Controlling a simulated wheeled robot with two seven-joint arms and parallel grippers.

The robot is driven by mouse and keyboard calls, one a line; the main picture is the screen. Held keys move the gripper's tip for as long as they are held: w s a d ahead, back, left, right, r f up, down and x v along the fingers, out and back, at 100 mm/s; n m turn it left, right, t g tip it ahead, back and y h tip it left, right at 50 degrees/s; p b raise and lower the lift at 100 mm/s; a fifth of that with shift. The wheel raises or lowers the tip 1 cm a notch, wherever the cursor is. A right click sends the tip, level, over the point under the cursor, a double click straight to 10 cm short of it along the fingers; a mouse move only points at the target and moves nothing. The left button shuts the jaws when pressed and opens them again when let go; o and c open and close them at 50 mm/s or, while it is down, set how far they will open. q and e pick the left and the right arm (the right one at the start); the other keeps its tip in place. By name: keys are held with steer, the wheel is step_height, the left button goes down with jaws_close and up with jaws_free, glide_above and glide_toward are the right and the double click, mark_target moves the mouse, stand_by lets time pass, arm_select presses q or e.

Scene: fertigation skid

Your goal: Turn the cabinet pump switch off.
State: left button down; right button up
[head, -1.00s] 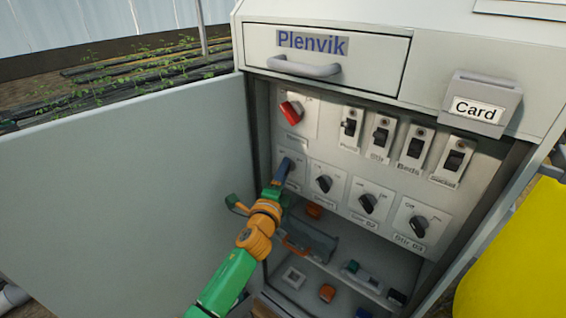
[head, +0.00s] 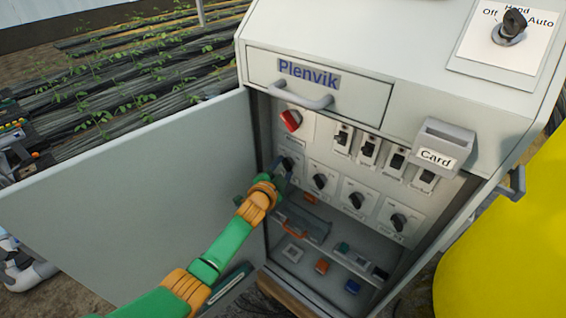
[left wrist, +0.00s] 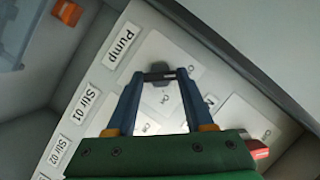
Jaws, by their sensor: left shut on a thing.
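The pump switch is a dark rotary knob (left wrist: 158,75) on a white plate, beside a label reading Pump (left wrist: 118,45) in the left wrist view. In the head view it is the leftmost of the lower row in the open cabinet (head: 318,100), mostly hidden by my gripper. My left gripper (head: 284,170) reaches in at this switch. In the left wrist view its two blue fingers (left wrist: 160,76) are shut on the knob, one on each side. The On and Off marks are too small and partly covered to read the knob's setting surely. My right gripper is not in view.
Stir knobs (head: 356,200) sit to the right of the pump switch, rocker switches (head: 367,150) and a red rotary switch (head: 291,119) above. The open door (head: 130,185) stands left. A Hand-Off-Auto switch (head: 513,24) is on top. A yellow tank (head: 510,250) is at right.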

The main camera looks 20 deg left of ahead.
arm_select(q)
steer(key=shift+n+p, duration=0.3)
steer(key=shift+p, duration=0.05)
stand_by(0.4)
steer(key=shift+c, duration=1.4)
jaws_free()
steer(key=shift+s+r, duration=0.15)
steer(key=shift+s, duration=0.05)
steer(key=p+v, duration=0.3)
steer(key=v, duration=0.3)
steer(key=shift+s, duration=0.3)
